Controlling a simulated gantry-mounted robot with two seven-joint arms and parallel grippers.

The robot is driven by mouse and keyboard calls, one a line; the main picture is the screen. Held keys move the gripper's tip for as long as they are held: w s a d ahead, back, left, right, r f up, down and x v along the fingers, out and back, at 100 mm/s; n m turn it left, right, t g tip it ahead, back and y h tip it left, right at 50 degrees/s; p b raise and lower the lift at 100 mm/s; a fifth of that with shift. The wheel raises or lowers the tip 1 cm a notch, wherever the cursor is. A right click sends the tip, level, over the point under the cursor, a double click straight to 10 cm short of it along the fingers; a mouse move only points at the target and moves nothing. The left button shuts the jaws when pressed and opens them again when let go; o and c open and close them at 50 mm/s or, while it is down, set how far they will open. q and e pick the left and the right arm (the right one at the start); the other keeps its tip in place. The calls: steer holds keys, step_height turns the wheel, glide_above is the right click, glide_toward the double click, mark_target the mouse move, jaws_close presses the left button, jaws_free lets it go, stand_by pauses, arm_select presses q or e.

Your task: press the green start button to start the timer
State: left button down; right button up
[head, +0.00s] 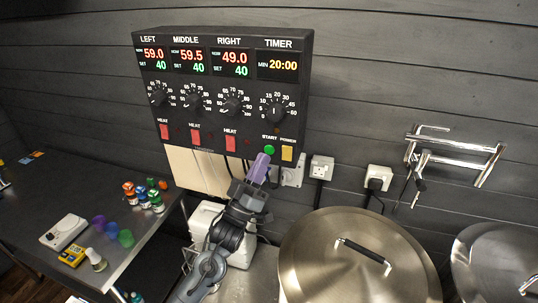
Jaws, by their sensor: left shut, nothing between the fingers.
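The green START button (269,149) is on the lower right of the black control panel (222,85) on the wall. My left gripper (261,160) is shut and empty, its purple fingertips just below the button in the picture. I cannot tell whether they touch it. The TIMER display (277,66) reads MIN 20:00 in orange, above the timer knob (276,109). My right gripper is not in view.
Red HEAT switches (196,137) line the panel's lower edge. Wall sockets (321,168) and a metal wall rack (455,155) are to the right. Large lidded kettles (350,265) stand below. A dark side table (60,195) at left holds small bottles and cups.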

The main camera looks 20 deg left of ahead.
arm_select(q)
steer(key=shift+w, duration=0.4)
stand_by(0.9)
stand_by(0.8)
steer(key=shift+w+b, duration=0.25)
steer(key=shift+b, duration=0.05)
steer(key=shift+w, duration=0.2)
stand_by(0.3)
